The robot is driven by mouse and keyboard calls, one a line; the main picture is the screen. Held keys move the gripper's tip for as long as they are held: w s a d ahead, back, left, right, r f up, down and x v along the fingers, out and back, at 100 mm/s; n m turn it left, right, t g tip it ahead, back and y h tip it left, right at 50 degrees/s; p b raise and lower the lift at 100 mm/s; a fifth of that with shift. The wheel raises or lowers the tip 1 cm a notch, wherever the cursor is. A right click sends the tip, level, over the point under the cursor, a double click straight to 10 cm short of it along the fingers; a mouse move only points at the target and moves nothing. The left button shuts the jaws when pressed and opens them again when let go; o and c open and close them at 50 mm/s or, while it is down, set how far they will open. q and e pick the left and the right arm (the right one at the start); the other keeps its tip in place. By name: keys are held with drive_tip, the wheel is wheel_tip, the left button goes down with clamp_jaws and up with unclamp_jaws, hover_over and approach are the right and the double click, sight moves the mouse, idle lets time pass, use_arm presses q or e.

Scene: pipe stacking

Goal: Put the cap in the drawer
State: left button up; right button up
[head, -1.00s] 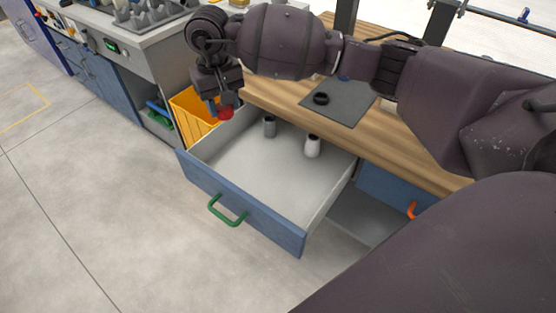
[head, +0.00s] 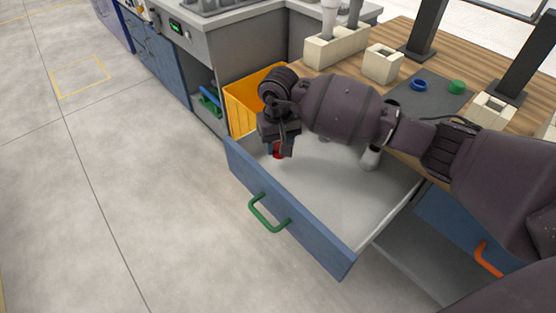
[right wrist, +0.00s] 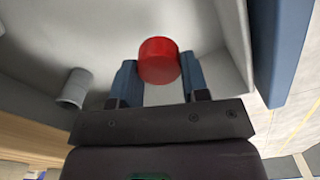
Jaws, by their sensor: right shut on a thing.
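The red cap (right wrist: 159,60) is between the fingers of my right gripper (right wrist: 160,78), which is shut on it. In the head view the cap (head: 278,154) shows as a small red spot below my right gripper (head: 280,150), over the left part of the open drawer. The drawer (head: 290,203) has a blue front, a green handle (head: 268,212) and a pale grey inside. In the right wrist view the drawer's inner walls surround the cap. I cannot tell whether the cap touches the drawer floor. My left gripper is not in view.
A pale grey cylinder (head: 371,158) stands in the drawer, and a grey one (right wrist: 75,88) shows in the right wrist view. A yellow bin (head: 245,103) is behind the drawer. A blue ring (head: 419,85) and a green piece (head: 457,87) lie on the worktop mat.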

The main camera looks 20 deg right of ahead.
sight(279, 169)
drive_tip(key=shift+f, duration=0.6)
wheel_tip(279, 169, down, 5)
drive_tip(key=shift+f+b, duration=0.1)
drive_tip(key=shift+b, duration=0.6)
drive_tip(key=shift+f, duration=0.2)
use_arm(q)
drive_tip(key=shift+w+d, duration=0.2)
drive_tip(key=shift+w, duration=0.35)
use_arm(e)
drive_tip(key=shift+r, duration=0.1)
drive_tip(key=o, duration=0.9)
drive_tip(key=shift+f, duration=0.2)
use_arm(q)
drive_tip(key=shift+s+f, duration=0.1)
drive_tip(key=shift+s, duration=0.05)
